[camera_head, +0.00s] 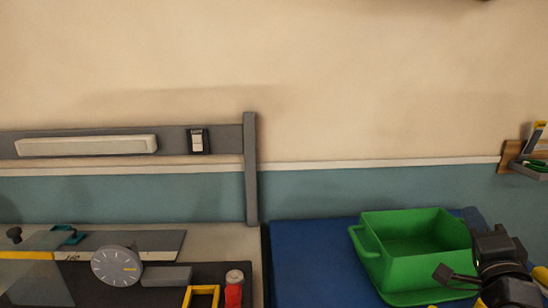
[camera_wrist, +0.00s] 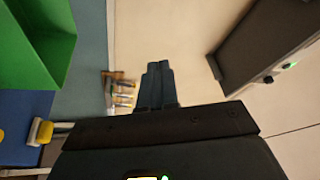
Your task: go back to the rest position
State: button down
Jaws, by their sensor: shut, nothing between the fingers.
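My gripper shows in the wrist view (camera_wrist: 158,68) with its two dark fingers together and nothing between them. It points toward the beige wall. In the head view, dark parts of my arm are at the lower right, in front of the right side of a green bin (camera_head: 400,262); the fingertips cannot be made out clearly there. The green bin also shows at the upper left of the wrist view (camera_wrist: 40,50), apart from the fingers. The bin looks empty where its inside shows.
The bin stands on a blue surface (camera_head: 310,255). Left of it is a bench with a grey dial (camera_head: 117,266), a red item (camera_head: 234,294) and a yellow frame (camera_head: 201,296). A wall shelf (camera_head: 522,160) is at the right. A dark box (camera_wrist: 262,45) shows in the wrist view.

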jog(key=s+a+f+n+g+y, duration=0.1)
jog(key=s+a+f+n, duration=0.2)
jog(key=s+f, duration=0.35)
jog(key=s+a+f+n+y, duration=0.1)
jog(key=s+a+f+n, duration=0.25)
jog(key=s, duration=0.55)
jog(key=s+a+f+n+g+y, duration=0.1)
jog(key=s+a+f+n, duration=0.3)
jog(key=s, duration=0.4)
jog(key=s+a+r+n+g+y, duration=0.1)
jog(key=s+a, duration=0.3)
jog(key=s, duration=0.6)
jog(key=s+a+r+n+g+y, duration=0.1)
jog(key=s+a+n, duration=0.2)
jog(key=s, duration=0.8)
jog(key=shift+a+r+n+g+y, duration=0.15)
jog(key=shift+a+n+g+y, duration=0.2)
jog(key=shift+n, duration=0.5)
jog(key=shift+s, duration=0.1)
